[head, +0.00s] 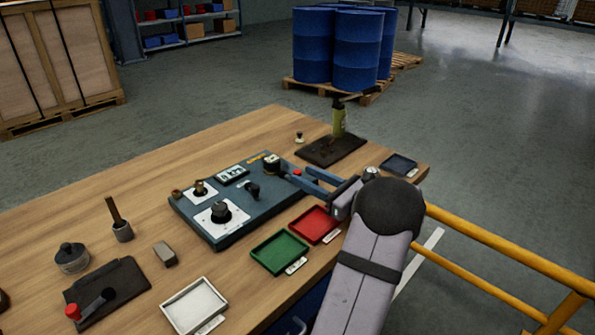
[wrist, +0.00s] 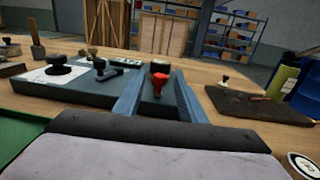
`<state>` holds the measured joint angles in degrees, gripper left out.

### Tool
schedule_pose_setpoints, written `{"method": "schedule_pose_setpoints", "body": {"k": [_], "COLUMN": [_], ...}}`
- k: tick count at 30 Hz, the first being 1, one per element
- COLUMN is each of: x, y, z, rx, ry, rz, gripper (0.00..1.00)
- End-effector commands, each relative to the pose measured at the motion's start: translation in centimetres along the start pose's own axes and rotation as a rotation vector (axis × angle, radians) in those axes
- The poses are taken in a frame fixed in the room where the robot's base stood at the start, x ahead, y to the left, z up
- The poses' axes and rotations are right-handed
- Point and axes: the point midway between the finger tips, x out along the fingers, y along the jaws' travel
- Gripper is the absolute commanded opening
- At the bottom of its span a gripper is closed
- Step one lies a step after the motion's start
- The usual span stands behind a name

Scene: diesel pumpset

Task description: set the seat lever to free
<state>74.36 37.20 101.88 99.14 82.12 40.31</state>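My gripper (head: 296,172) is open at the right edge of the blue-grey control panel (head: 233,236); its two blue fingers stand apart in the wrist view (wrist: 158,82). A small red handle (wrist: 160,64) shows between and just beyond the fingertips, in front of a round black knob (wrist: 160,67). The red handle (head: 297,172) is a small red spot in the head view. I cannot tell whether a finger touches it. No lettering for a seat lever or a free position is readable. Another lever with a red knob (head: 73,311) sits on a dark plate (head: 125,283) at the front left.
Green (head: 279,251) and red (head: 313,224) trays lie close to the panel's front, beside my arm. A white tray (head: 193,303) lies farther left. A yellow-green hand pump (head: 339,121) stands on a dark plate (head: 325,152) behind the gripper. The table's left rear is clear.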

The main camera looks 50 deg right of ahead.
Motion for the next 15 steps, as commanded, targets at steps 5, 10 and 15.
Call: {"method": "schedule_pose_setpoints", "body": {"k": [5,10,15], "x": [2.3,3.6,4.0], "y": [0.1,0.0,0.0], "z": [0.1,0.1,0.0], "rx": [0.0,-0.001,0.0], "ry": [0.0,0.0,0.0], "rz": [0.002,0.001,-0.001], "gripper": [0.37,0.37,0.37]}}
